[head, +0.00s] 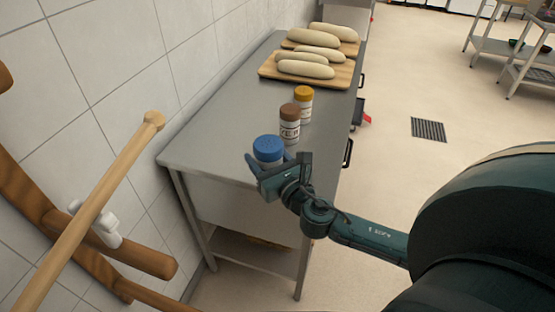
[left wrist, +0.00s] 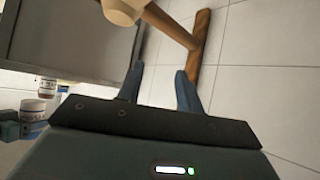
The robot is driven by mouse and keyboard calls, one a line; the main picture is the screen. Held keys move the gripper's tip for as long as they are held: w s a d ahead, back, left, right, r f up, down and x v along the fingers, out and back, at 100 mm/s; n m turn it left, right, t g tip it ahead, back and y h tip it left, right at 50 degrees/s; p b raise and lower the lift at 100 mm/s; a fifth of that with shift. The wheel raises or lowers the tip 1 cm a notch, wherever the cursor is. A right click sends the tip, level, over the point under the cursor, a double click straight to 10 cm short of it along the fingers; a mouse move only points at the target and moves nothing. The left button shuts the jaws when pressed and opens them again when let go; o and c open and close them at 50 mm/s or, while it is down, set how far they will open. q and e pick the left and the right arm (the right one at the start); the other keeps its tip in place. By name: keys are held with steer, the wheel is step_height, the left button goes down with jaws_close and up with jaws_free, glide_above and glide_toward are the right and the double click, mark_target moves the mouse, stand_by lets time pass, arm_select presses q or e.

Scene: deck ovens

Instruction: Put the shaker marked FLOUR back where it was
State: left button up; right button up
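A white shaker with a blue lid (head: 268,149) is at the near end of the steel table. My right gripper (head: 275,166) has its fingers on either side of it and appears shut on it; whether its base touches the table is hidden. A brown-lidded shaker (head: 289,126) and a yellow-lidded shaker (head: 303,105) stand behind it in a row. Part of the brown one's label shows, but I cannot read FLOUR on any shaker. My left gripper (left wrist: 160,88) is open and empty in the left wrist view; it is out of the head view.
The steel table (head: 215,120) runs along the tiled wall, bare left of the shakers. Boards with several dough loaves (head: 305,69) lie at its far end. A wooden rack (head: 140,257) with a slanting pole (head: 95,205) is at the left, close to my left gripper.

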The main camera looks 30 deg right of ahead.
steer(key=w+d+r+m+h, duration=0.1)
steer(key=w+d+r+h, duration=0.1)
steer(key=w+d, duration=0.8)
step_height(320, 180, down, 9)
steer(key=b, duration=0.3)
steer(key=shift+s+f+b, duration=0.1)
steer(key=shift+f+b, duration=0.1)
steer(key=shift+b, duration=0.1)
steer(key=shift+f, duration=0.2)
steer(key=shift+r, duration=0.1)
steer(key=o, duration=1)
arm_select(q)
steer(key=shift+w+d+f, duration=0.35)
steer(key=shift+d+f, duration=0.05)
steer(key=shift+f, duration=0.2)
arm_select(e)
steer(key=shift+o, duration=0.5)
